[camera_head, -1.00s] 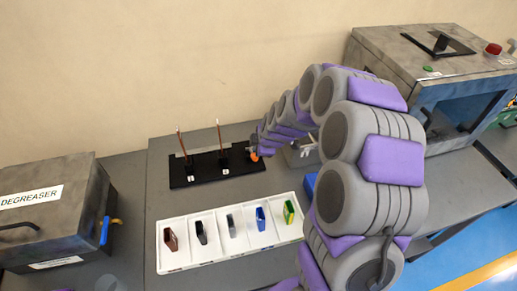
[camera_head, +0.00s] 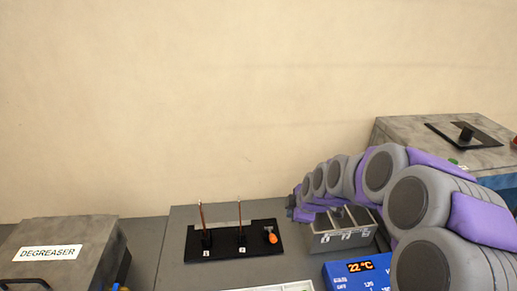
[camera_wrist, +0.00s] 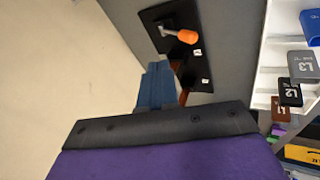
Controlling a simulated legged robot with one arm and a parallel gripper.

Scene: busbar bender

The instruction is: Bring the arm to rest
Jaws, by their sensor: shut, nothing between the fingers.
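My arm (camera_head: 405,195) reaches from the right side of the head view toward the back of the bench, its far end near the black stand. My gripper (camera_wrist: 158,68) shows in the wrist view as narrow blue fingers that are shut and hold nothing. They are in front of the black stand (camera_wrist: 170,28) in the picture; I cannot tell the distance. In the head view the fingers are not clear.
The black stand (camera_head: 225,248) bears upright rods and an orange-handled tool (camera_head: 272,238). A grey slotted block (camera_head: 342,238) and a blue temperature unit (camera_head: 342,276) stand close to my arm. The degreaser box (camera_head: 60,250) is at left. A white tray (camera_wrist: 267,75) holds labelled pieces.

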